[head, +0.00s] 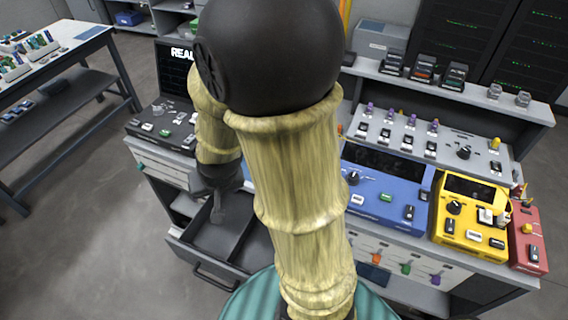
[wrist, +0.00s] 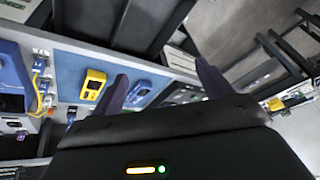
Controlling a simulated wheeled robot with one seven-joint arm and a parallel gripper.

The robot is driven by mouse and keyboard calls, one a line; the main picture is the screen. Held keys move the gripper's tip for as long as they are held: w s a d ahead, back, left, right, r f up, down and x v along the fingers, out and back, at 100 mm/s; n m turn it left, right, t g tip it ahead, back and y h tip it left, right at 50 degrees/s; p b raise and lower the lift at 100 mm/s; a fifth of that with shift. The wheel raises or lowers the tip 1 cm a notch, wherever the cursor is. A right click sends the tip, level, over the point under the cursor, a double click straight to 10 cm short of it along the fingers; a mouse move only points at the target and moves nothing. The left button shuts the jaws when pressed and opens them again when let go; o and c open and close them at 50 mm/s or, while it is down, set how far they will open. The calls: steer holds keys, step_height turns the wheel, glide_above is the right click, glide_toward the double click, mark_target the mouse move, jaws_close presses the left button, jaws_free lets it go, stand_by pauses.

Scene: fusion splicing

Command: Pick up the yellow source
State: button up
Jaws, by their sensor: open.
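In the head view my gripper (head: 218,208) hangs low over an open grey drawer (head: 200,272), partly hidden by my arm. In the wrist view a small yellow handheld unit (wrist: 93,85), which looks like the yellow source, lies on a blue surface left of the left finger, apart from it. I cannot make it out in the head view, where my arm covers the middle. A larger yellow instrument (head: 488,239) stands on the bench at right.
A blue instrument (head: 385,192) and a red one (head: 528,240) flank the yellow instrument. A side table (head: 80,38) stands at left. Open floor (head: 70,260) lies at lower left.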

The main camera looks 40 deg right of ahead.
steer(key=w+d+f+m+t+h+b, duration=0.2)
steer(key=w+f+m, duration=0.1)
steer(key=w+f, duration=0.25)
steer(key=d+f+m+h+b, duration=0.2)
steer(key=d+m+h, duration=0.1)
steer(key=d+h, duration=0.2)
steer(key=s+d+f+m+h+b, duration=0.1)
steer(key=d+f+m+h+b, duration=0.1)
steer(key=d+m+h+b, duration=0.1)
steer(key=d+m+h, duration=0.1)
steer(key=d+h, duration=0.1)
steer(key=shift+d+f+g+h, duration=0.25)
steer(key=shift+f+g+h, duration=0.05)
steer(key=shift+f+g, duration=0.1)
steer(key=x, duration=1.2)
steer(key=shift+f, duration=0.2)
steer(key=shift+d, duration=0.1)
steer(key=shift+x, duration=2.6)
